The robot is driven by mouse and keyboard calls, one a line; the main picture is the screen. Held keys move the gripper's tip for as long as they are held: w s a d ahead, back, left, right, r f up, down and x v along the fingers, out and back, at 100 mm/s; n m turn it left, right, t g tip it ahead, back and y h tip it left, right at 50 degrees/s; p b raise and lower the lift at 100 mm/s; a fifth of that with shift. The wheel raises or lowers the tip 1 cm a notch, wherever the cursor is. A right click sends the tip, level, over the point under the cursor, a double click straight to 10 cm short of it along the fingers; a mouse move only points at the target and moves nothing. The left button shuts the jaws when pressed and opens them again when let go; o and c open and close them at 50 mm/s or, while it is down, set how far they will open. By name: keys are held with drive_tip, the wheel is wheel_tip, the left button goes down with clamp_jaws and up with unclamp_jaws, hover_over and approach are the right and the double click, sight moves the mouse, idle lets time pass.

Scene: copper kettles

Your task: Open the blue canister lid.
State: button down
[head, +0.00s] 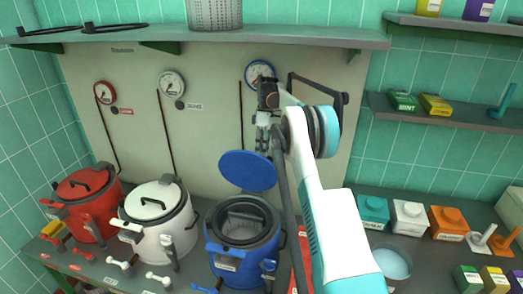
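A blue round canister (242,262) stands on the counter in the middle of the head view. My gripper (263,140) hangs above and slightly right of the lid, in front of the panel, apparently apart from the lid. Its fingers are small and dark in this view, so I cannot tell whether they are open or shut. My arm hides part of the counter right of the canister.
A white pot (155,222) and a red pot (88,205) stand to the left, with loose handles before them. Shelves (195,37) hang above. Small teal (372,212), white (409,217) and orange (448,223) boxes stand at the right, behind a bowl (393,262).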

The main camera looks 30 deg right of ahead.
drive_tip(key=shift+d+f, duration=0.5)
drive_tip(key=shift+f, duration=0.4)
drive_tip(key=c, duration=1.9)
unclamp_jaws()
drive_tip(key=o, duration=0.3)
drive_tip(key=shift+w+d+f, duration=0.5)
drive_tip(key=shift+a+r, duration=0.45)
drive_tip(key=shift+r, duration=0.1)
wheel_tip(320, 180, up, 10)
